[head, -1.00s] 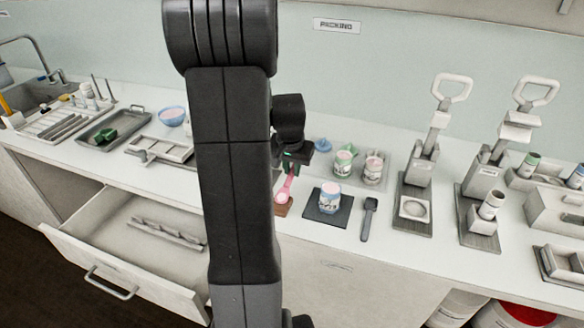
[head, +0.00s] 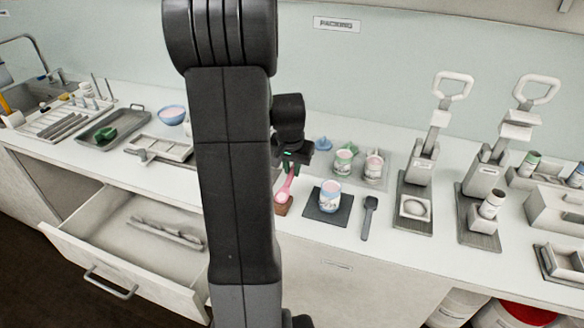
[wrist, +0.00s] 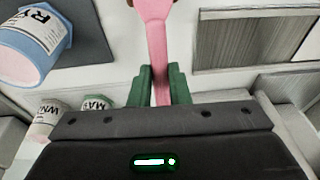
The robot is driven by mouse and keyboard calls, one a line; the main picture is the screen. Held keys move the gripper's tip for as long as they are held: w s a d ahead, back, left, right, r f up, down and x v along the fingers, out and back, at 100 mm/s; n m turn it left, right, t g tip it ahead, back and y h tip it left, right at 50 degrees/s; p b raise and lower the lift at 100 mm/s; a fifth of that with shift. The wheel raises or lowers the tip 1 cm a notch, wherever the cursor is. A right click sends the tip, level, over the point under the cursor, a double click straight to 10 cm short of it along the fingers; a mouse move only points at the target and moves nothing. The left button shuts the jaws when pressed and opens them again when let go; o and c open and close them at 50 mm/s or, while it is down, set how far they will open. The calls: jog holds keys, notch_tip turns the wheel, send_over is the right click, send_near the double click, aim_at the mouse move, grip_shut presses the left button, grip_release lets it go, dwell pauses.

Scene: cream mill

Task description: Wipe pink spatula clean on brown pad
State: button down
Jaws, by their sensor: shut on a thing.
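The pink spatula (head: 286,186) points down from my gripper (head: 292,166), its broad end low over the counter. In the wrist view the green fingers of my gripper (wrist: 160,88) are shut around the handle of the pink spatula (wrist: 155,25). The brown pad (head: 283,209) lies on the counter under the spatula's broad end, partly hidden by my arm. In the wrist view only a sliver of brown shows at the top edge beside the spatula. I cannot tell for sure whether the spatula touches the pad.
A labelled jar (head: 330,194) stands on a dark mat (head: 325,215) just right of the pad, with a dark grey spatula (head: 369,214) beyond it. Two more jars (head: 344,161) (head: 374,166) stand behind. An open drawer (head: 128,230) juts out at the front left.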

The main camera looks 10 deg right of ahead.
jog(key=shift+w, duration=0.1)
jog(key=shift+w+d, duration=0.45)
jog(key=shift+w, duration=0.15)
jog(key=shift+s+a, duration=0.1)
jog(key=shift+s, duration=0.05)
jog(key=shift+s+a, duration=0.35)
jog(key=shift+s, duration=0.15)
jog(key=shift+w, duration=0.1)
jog(key=shift+w+d, duration=0.4)
jog(key=shift+w, duration=0.1)
jog(key=shift+s, duration=0.1)
jog(key=shift+s+a, duration=0.4)
jog(key=shift+s, duration=0.1)
